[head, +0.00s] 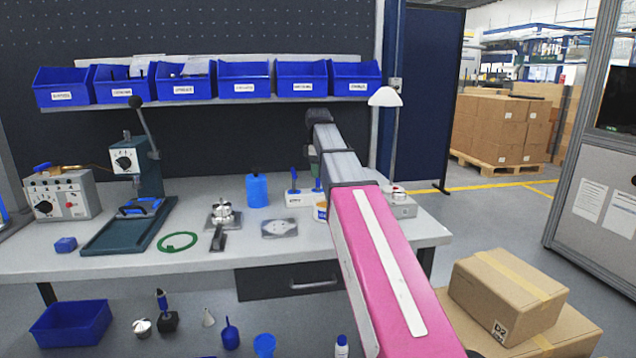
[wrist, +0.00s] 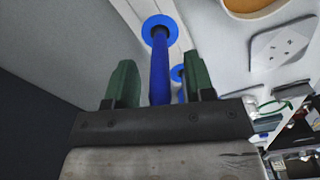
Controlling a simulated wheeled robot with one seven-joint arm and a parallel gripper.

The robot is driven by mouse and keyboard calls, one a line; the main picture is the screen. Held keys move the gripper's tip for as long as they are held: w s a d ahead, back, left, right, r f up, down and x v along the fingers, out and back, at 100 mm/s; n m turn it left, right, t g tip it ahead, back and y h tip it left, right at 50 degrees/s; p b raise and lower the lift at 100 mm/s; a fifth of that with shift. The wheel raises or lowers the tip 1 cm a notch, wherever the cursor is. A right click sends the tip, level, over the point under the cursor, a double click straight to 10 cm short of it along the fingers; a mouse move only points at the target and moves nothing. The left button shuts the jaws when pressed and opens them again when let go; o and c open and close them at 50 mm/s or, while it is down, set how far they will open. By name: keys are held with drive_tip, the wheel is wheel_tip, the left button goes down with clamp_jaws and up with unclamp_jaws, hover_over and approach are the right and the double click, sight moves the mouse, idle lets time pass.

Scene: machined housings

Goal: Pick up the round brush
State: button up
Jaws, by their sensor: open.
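A white holder block (head: 294,200) with a label stands at the back right of the bench, and thin blue-handled tools stand upright in it. One blue handle (head: 293,181) shows clear of my arm; another (head: 317,184) is just below my gripper (head: 314,160). In the wrist view, a blue handle with a round blue collar (wrist: 160,75) rises from the white holder (wrist: 143,10) between the green fingers of my gripper (wrist: 158,64). The fingers are open, with gaps on both sides. A second blue tool (wrist: 178,73) shows behind. The brush ends are hidden, so I cannot tell which is round.
A blue bottle (head: 257,190) stands left of the holder. A grey shelf (head: 290,101) with blue bins hangs above.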

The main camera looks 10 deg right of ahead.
clamp_jaws()
wheel_tip(320, 180, up, 10)
drive_tip(key=shift+r, duration=0.1)
idle(0.5)
